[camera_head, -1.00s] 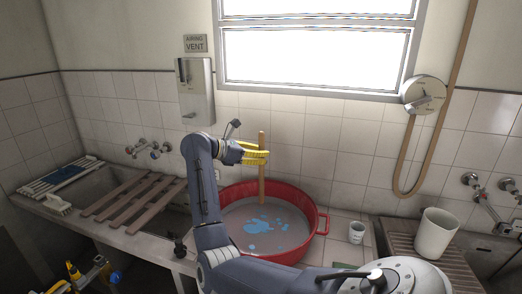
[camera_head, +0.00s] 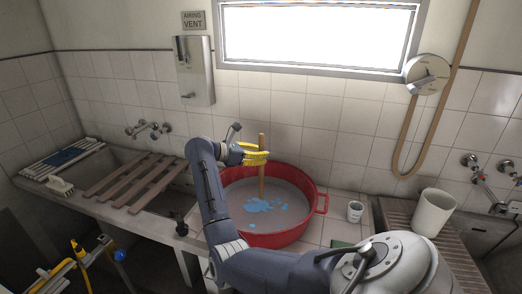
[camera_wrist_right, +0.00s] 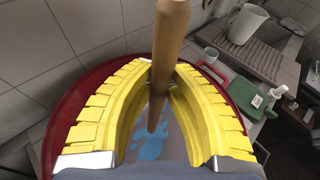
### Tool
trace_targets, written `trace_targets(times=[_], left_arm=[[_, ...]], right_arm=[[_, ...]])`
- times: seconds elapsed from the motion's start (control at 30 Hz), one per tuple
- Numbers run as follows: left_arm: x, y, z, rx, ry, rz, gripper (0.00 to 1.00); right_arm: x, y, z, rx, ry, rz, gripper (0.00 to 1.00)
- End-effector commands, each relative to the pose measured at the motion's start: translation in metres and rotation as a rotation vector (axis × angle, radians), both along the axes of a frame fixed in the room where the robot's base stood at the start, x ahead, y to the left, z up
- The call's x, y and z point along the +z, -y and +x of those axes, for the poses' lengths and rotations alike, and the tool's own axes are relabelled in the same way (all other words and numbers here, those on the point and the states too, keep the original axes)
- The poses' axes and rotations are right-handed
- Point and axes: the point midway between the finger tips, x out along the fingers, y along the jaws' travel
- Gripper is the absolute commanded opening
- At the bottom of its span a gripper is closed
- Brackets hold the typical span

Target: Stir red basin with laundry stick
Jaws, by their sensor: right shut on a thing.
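The red basin (camera_head: 306,228) stands on the counter, holding greyish water with blue patches (camera_head: 262,205). The laundry stick (camera_head: 262,142) is a plain wooden rod, close to upright. Its lower part is inside the basin, toward the back and middle, and its tip is hidden at the water. My right gripper (camera_head: 256,155) has yellow ribbed fingers and is shut on the stick above the basin's back rim. In the right wrist view the stick (camera_wrist_right: 166,45) passes between the yellow fingers, with the red basin (camera_wrist_right: 95,88) around and below. My left gripper is not in view.
A white cup (camera_head: 355,211) stands right of the basin and a larger white container (camera_head: 432,213) further right. A green bottle (camera_wrist_right: 245,93) lies near the cup. A wooden slatted rack (camera_head: 135,182) is left of the basin. The tiled wall is close behind.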

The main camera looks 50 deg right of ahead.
Motion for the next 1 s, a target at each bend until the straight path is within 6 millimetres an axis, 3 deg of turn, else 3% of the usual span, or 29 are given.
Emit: trace_targets(times=[0.5,1.0], left_arm=[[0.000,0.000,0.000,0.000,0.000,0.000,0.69],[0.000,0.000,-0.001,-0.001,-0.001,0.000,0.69]], right_arm=[[-0.042,0.000,0.000,0.001,-0.003,0.000,0.00],[-0.061,0.000,0.000,0.000,-0.001,-0.001,0.00]])
